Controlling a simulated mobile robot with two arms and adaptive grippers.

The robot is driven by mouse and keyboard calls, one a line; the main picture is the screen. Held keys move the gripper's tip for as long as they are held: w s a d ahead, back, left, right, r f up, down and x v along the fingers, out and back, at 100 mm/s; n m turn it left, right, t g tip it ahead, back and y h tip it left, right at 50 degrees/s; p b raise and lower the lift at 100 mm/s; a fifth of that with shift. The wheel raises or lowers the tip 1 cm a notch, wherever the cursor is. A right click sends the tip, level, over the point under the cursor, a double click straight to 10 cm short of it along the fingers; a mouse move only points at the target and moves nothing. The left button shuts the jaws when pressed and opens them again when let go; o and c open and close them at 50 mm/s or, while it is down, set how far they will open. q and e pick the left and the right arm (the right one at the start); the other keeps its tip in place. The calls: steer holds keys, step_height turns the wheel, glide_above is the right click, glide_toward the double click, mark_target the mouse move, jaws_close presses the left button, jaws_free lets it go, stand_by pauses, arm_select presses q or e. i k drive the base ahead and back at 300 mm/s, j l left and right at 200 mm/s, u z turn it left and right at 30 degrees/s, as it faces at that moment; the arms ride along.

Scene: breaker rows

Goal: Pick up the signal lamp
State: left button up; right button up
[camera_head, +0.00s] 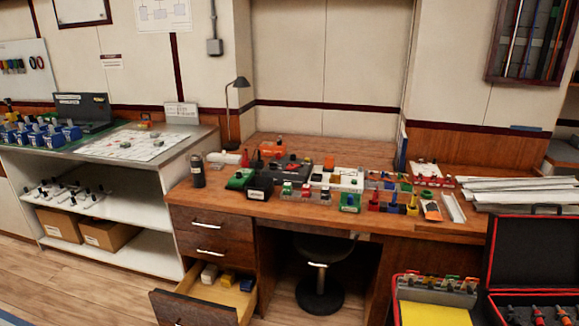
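Neither of my grippers shows in the head view. I cannot tell for sure which item is the signal lamp. Several small blocks with coloured tops stand in a row along the front of the wooden desk (228,206). Among them are a block with a red and green top (286,189), a green block (349,202) and a red piece (374,200). They are too small to identify. A black box (260,187) and a green item (240,179) stand to their left.
A dark desk lamp (236,100) stands at the desk's back left. An open drawer (200,308) juts out below, and a stool (319,275) is under the desk. White trunking (520,193) lies at right. Open cases (535,250) stand front right. A white shelf unit (115,184) is at left.

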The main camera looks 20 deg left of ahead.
mark_target(197, 168)
steer(key=i+j+z, duration=0.15)
steer(key=j, duration=0.35)
steer(key=i+j+z, duration=0.1)
steer(key=j, duration=0.45)
steer(key=i+j+z, duration=0.15)
steer(key=j, duration=0.4)
steer(key=j+z, duration=0.15)
steer(key=j, duration=0.4)
steer(key=i, duration=0.05)
